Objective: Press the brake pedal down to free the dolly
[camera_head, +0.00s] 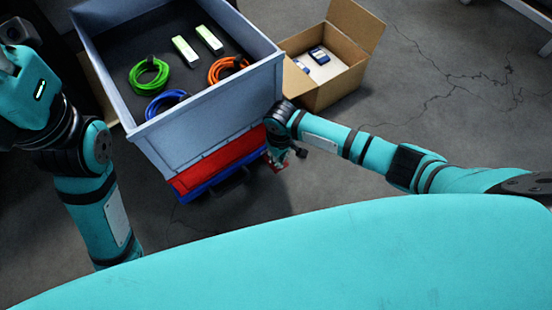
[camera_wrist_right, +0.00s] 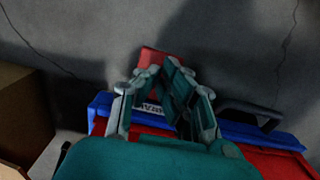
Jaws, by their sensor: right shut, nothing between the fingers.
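The dolly (camera_head: 213,165) shows as a red and blue body under a grey bin in the head view. In the right wrist view its blue edge (camera_wrist_right: 100,103) and red top (camera_wrist_right: 285,162) lie below the fingers. A small red plate, which looks like the brake pedal (camera_wrist_right: 152,56), sticks out past the blue edge, just beyond the fingertips. My right gripper (camera_head: 277,160) is shut and empty at the dolly's front right corner; its fingers (camera_wrist_right: 165,72) partly cover the pedal. I cannot tell whether they touch. The left arm stands at the left; its fingers are not visible.
The grey bin (camera_head: 200,120) holds green, blue and orange cable coils and two pale boxes. An open cardboard box (camera_head: 330,85) stands right of it. A black handle (camera_wrist_right: 245,109) sits on the dolly's edge. Bare concrete floor (camera_head: 450,130) lies to the right.

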